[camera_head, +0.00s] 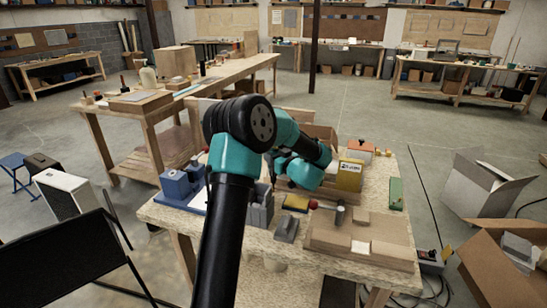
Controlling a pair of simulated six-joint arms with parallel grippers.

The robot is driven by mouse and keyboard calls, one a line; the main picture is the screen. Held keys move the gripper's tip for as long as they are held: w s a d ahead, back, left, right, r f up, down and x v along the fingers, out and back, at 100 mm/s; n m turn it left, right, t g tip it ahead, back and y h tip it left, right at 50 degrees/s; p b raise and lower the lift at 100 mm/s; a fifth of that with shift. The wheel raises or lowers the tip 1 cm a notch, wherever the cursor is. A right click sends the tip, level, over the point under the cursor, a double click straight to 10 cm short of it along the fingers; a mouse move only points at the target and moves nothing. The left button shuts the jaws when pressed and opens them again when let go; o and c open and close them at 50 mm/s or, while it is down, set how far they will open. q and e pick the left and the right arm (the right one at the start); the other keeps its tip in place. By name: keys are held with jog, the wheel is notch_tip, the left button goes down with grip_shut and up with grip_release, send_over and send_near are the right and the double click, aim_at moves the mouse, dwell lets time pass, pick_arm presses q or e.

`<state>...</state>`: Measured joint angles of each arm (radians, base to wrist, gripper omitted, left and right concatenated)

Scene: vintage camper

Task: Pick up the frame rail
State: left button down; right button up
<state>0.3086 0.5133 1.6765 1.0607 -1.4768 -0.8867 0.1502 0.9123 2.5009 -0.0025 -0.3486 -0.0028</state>
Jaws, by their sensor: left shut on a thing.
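My left arm rises from the bottom centre and bends over the near wooden workbench (160,218). Its teal and black links cover the middle of the bench. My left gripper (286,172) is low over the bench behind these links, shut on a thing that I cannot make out. Its fingertips are mostly hidden. I cannot pick out the frame rail with certainty. My right gripper is not in view.
A blue vise-like block (176,186) stands at the bench's left. A yellow box (349,175), a green item (396,193) and a flat brown box (362,236) stand on the right. An open carton (505,280) lies on the floor at right.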

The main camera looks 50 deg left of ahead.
pick_arm(q)
jog(key=shift+f, duration=0.4)
jog(key=c, duration=0.6)
grip_release()
jog(key=shift+d, duration=0.25)
jog(key=shift+s+d, duration=0.15)
jog(key=shift+d, duration=1.6)
jog(key=shift+s+d, duration=0.15)
jog(key=shift+d, duration=1.6)
